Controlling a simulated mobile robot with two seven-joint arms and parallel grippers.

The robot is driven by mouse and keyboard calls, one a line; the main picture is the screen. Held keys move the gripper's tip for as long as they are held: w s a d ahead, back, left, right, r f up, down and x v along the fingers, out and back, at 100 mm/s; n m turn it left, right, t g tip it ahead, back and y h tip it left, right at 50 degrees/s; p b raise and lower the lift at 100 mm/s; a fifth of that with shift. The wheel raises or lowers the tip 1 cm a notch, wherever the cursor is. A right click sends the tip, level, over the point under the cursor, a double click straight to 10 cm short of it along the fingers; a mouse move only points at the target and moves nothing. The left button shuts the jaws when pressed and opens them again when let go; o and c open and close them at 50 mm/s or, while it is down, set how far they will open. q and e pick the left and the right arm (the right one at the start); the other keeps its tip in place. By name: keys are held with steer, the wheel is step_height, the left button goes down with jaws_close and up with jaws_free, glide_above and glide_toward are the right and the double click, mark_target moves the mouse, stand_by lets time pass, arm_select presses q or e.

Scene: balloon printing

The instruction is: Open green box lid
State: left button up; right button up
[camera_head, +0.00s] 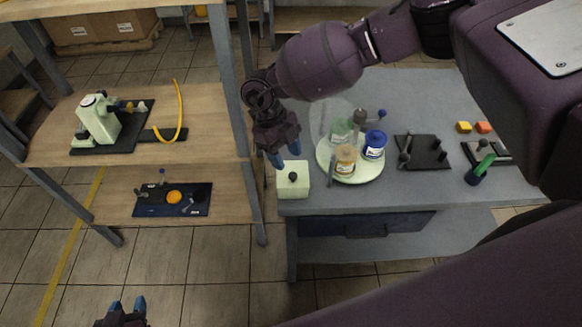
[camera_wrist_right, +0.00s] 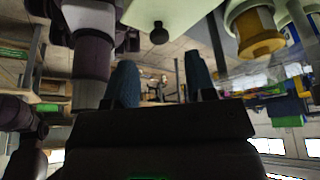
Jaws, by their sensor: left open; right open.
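The pale green box (camera_head: 292,184) stands at the left front corner of the grey table. Its lid carries a small black knob and looks shut. My right gripper (camera_head: 284,156) is just above and behind the box, pointing down, open and empty. In the right wrist view the pale box top (camera_wrist_right: 180,14) and its black knob (camera_wrist_right: 158,34) show at the upper edge. The open blue fingers of my right gripper (camera_wrist_right: 160,84) are below it, apart from the knob. My left gripper (camera_head: 127,307) is open and empty at the bottom left, over the floor, far from the box.
A round pale tray (camera_head: 350,174) with several jars stands close right of the box. A black board with pegs (camera_head: 424,152), a dark cup with a green item (camera_head: 478,172) and yellow and orange blocks lie further right. A wooden shelf (camera_head: 205,128) with equipment stands left.

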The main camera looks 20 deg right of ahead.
mark_target(293, 174)
steer(key=shift+x, duration=2.4)
steer(key=shift+c, duration=0.3)
jaws_close()
